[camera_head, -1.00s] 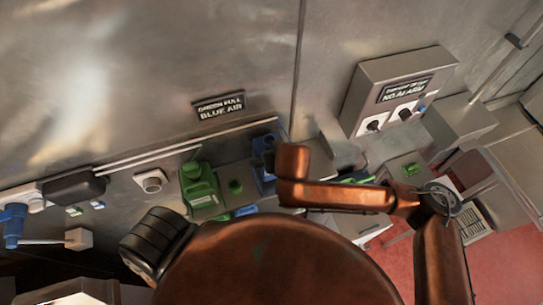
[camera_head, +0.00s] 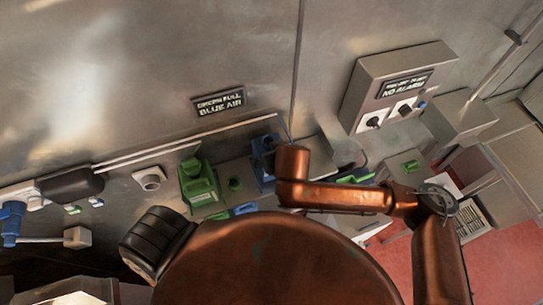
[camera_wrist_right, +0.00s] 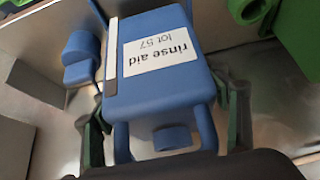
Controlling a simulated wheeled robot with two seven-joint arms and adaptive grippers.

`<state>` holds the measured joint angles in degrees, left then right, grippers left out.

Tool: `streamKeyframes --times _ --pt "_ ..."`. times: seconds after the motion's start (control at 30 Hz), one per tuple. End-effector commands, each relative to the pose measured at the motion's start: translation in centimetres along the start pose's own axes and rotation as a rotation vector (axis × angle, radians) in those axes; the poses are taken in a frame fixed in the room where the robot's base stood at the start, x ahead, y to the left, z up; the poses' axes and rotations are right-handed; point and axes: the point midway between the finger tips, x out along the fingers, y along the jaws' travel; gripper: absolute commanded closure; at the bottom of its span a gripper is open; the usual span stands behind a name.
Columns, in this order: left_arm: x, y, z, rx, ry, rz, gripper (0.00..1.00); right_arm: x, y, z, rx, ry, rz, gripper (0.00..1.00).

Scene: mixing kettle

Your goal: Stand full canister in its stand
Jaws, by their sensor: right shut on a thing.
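A blue canister with a white "rinse aid lot 57" label (camera_wrist_right: 158,50) fills the middle of the right wrist view, its label upside down. My right gripper (camera_wrist_right: 168,125) is shut on it, with one dark finger on each side. In the head view a blue canister-like body (camera_head: 264,160) shows beside the copper pipe, partly hidden; it appears to be the same one. A green canister (camera_head: 197,181) stands to its left against the wall, and part of it shows in the wrist view (camera_wrist_right: 298,30). My left gripper is not in view.
A large copper vessel (camera_head: 270,262) with a copper pipe (camera_head: 330,195) blocks the near side. A sign (camera_head: 220,102) reads "green full, blue air". A grey switch box (camera_head: 400,85) is at right.

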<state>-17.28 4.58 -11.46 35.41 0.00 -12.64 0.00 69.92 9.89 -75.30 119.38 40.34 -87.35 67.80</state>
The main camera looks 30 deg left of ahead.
Motion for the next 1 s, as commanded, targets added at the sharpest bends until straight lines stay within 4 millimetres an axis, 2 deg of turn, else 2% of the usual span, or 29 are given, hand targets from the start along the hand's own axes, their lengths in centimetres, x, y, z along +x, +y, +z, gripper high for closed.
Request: streamKeyframes --times 0.47,1.0 --pt "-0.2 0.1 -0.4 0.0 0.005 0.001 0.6 -0.1 -0.1 -0.2 0.0 0.007 -0.001 0.9" --pt "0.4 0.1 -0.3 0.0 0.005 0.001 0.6 1.1 -0.1 0.6 0.0 0.006 -0.001 0.9"
